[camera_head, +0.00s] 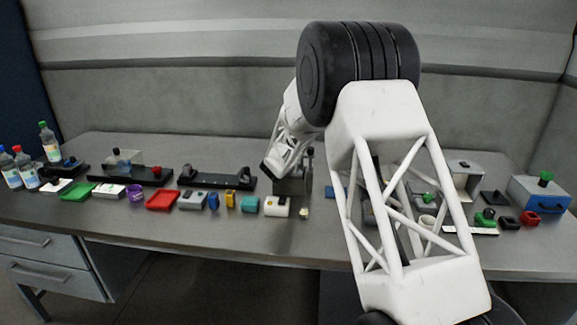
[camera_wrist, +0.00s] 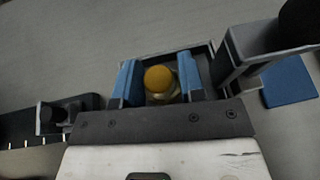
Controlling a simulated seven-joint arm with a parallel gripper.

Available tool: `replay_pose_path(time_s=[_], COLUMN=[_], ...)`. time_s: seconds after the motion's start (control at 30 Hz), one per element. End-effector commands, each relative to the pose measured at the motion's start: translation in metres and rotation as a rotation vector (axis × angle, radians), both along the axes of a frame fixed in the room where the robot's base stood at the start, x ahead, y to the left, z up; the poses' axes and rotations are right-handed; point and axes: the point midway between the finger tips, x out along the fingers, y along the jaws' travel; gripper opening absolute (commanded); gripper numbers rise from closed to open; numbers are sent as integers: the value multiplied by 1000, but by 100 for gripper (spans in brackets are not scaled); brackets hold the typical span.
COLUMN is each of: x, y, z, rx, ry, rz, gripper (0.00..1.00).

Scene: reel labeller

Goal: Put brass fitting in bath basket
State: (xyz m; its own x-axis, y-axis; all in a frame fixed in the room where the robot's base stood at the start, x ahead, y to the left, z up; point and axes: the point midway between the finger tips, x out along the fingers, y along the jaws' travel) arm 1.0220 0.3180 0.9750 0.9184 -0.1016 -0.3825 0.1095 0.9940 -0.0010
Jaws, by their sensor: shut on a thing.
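The brass fitting (camera_wrist: 160,79) shows as a round yellow top between the two blue fingers of my gripper (camera_wrist: 159,83) in the wrist view. The fingers are shut on it. Around and below it is a dark-rimmed open grey box (camera_wrist: 165,56), which may be the bath; I cannot make out a separate basket, nor whether the fitting touches anything beneath. In the head view, my gripper (camera_head: 270,168) points down at the grey box (camera_head: 290,186), and the fitting cannot be seen there.
A dark upright post (camera_head: 309,162) stands right of the gripper, close beside it. A blue flat piece (camera_wrist: 288,82) lies further right. A long black fixture (camera_head: 217,178) is to the left. Several small coloured blocks, including a teal one (camera_head: 250,204), line the front.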

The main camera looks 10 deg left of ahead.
Motion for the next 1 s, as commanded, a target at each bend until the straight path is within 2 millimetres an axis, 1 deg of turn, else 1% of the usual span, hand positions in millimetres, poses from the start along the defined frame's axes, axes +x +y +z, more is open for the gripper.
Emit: replay_pose_path(time_s=[0.13,0.53,0.57,0.6,0.63,1.0], x=[0,0,0,0,0,0], y=[0,0,0,0,0,0], z=[-8,-10,-10,-10,-10,-8], rx=[1,1,1,1,1,1], ry=[0,0,-1,-1,-1,-1], rz=[0,0,0,0,0,0], gripper=[12,12,40,46,48,48])
